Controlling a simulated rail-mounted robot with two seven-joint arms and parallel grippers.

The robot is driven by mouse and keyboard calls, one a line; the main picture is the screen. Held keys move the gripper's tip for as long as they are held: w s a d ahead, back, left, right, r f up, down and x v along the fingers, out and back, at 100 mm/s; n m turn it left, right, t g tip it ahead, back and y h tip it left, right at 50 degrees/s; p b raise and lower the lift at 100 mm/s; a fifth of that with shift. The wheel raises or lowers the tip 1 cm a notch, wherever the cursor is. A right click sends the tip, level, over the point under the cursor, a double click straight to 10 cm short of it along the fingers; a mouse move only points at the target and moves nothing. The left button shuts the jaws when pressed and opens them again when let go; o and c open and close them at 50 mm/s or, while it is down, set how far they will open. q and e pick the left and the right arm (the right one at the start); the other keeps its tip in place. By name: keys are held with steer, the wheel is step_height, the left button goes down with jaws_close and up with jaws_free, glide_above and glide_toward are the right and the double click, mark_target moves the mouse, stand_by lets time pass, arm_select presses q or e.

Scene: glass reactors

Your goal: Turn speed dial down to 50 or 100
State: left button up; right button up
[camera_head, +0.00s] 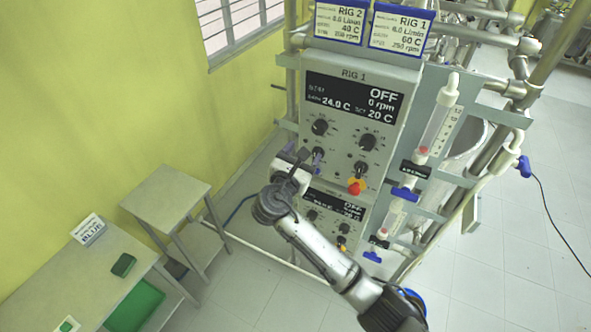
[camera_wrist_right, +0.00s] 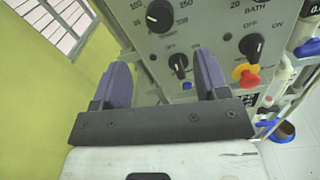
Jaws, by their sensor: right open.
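The RIG 1 control panel (camera_head: 352,100) reads OFF, 0 rpm, 24.0 C and 20 C. Its upper-left black dial (camera_head: 320,127) has a numbered scale and is probably the speed dial; it also shows at the top of the right wrist view (camera_wrist_right: 158,16). The upper-right dial (camera_head: 368,142) sits beside it. My right gripper (camera_head: 309,159) is open in front of the panel's lower left. In the wrist view, a small OFF/ON knob (camera_wrist_right: 178,66) appears between the purple finger pads, with no visible contact. The left gripper is not in view.
A second OFF/ON knob (camera_wrist_right: 252,46) and a red-yellow stop button (camera_head: 355,186) are right of the gripper. A second panel (camera_head: 328,211) lies below. Flow tubes (camera_head: 437,127) stand at right. Tables (camera_head: 165,205) are at left, with free floor between.

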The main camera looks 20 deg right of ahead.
steer(key=shift+b+v, duration=0.45)
steer(key=shift+v, duration=1.7)
